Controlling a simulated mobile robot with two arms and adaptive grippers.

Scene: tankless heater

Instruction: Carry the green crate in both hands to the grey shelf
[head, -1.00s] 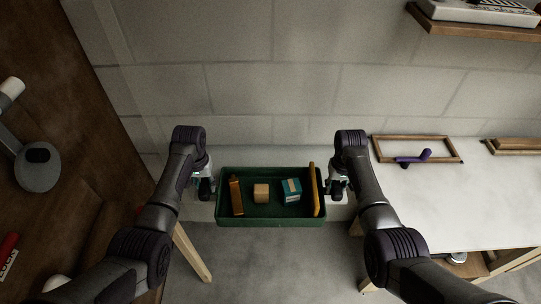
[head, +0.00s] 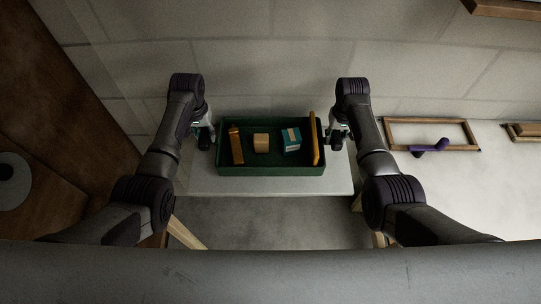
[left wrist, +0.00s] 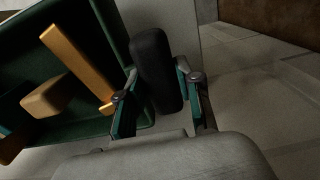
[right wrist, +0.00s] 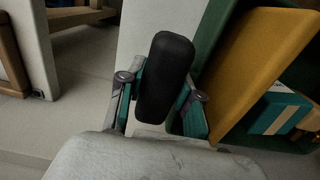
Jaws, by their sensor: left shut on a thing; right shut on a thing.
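The green crate (head: 270,170) is level between my two grippers in the head view. Inside it are an orange-brown bar (head: 237,146), a tan block (head: 261,142), a teal box with a pale stripe (head: 291,140) and a yellow-orange board (head: 314,138) leaning at the right wall. My left gripper (head: 204,137) is shut on a black handle (left wrist: 157,70) at the crate's left end. My right gripper (head: 335,138) is shut on the other black handle (right wrist: 165,78). The grey shelf (head: 270,187) shows below the crate; I cannot tell whether they touch.
A white table (head: 455,195) stands at the right, with a wooden frame (head: 386,136) and a purple object (head: 430,147) on it. A block wall (head: 270,60) is behind. Brown wood panelling (head: 60,110) is at the left.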

